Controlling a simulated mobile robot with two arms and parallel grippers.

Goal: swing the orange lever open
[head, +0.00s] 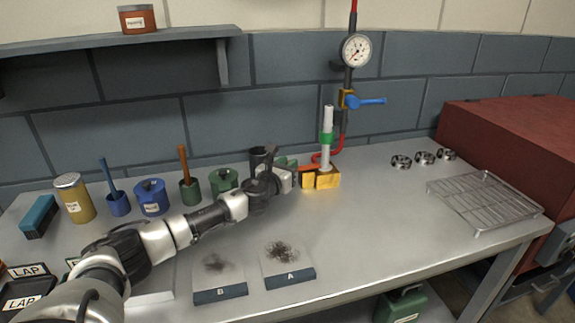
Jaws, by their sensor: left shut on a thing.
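The orange lever (307,169) shows as a short strip between my left gripper and the post of the yellow-based fixture (327,181). The fixture carries an upright white cylinder (328,120) with a green band. My left gripper (296,172) reaches in from the left at the fixture's left side and is shut on the lever's outer end. The fingers hide that end, and the exact grip is too small to see. My right gripper is not in view.
A red hose (336,150) runs behind the fixture up to a blue-handled valve (368,101) and a gauge (356,50). Green and blue pots stand left, close to my arm.

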